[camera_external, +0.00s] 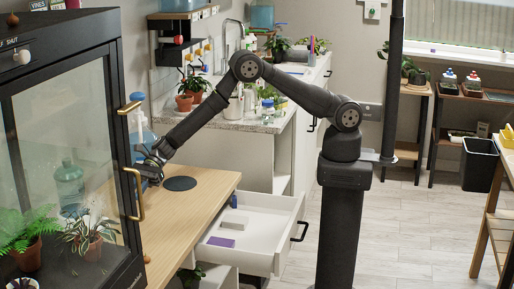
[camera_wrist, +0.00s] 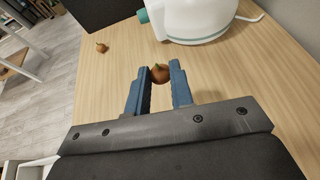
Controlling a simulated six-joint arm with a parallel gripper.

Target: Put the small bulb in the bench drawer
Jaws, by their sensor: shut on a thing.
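My gripper (camera_wrist: 160,80) has its blue fingers closed around a brown bulb (camera_wrist: 160,72) with a green tip, low over the wooden bench. In the external view my gripper (camera_external: 151,172) is at the bench's left side by the glass cabinet, and the held bulb is hidden there. A second brown bulb (camera_wrist: 102,47) lies apart on the bench in the wrist view. I cannot tell their sizes apart with certainty. The bench drawer (camera_external: 285,222) is pulled open, below and right of my gripper. It holds a purple item (camera_external: 221,241), a pale box and a small blue thing.
The dark glass cabinet (camera_external: 70,140) stands close left of my gripper, its brass handle (camera_external: 135,165) sticking out. A white vessel with a teal cap (camera_wrist: 190,20) stands beyond the held bulb. A dark round mat (camera_external: 180,184) lies on the bench (camera_external: 205,200). The bench's right part is clear.

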